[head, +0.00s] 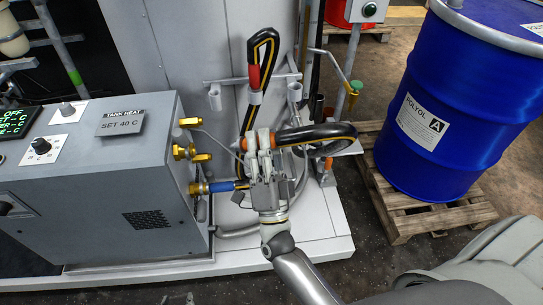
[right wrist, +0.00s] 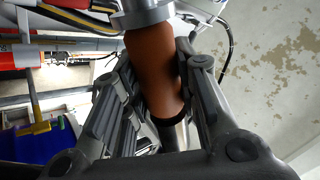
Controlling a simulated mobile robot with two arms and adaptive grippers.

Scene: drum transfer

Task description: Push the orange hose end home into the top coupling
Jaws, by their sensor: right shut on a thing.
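My right gripper (head: 262,142) is shut on the orange hose end (head: 244,144), in front of the white panel. In the right wrist view the orange hose end (right wrist: 155,70) lies between the two fingers, with a grey metal collar at the top of the picture. The brass top coupling (head: 190,122) sticks out of the right side of the grey cabinet. The hose end is to the right of this coupling and a little lower in the head view, apart from it. The black, yellow-striped hose (head: 315,134) loops off to the right. My left gripper is not in view.
Below are another brass coupling (head: 199,157) and a lower one with a blue hose end (head: 221,186). A red hose end (head: 254,77) hangs on the rack behind. A blue drum (head: 455,95) stands on a wooden pallet (head: 405,222) at the right.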

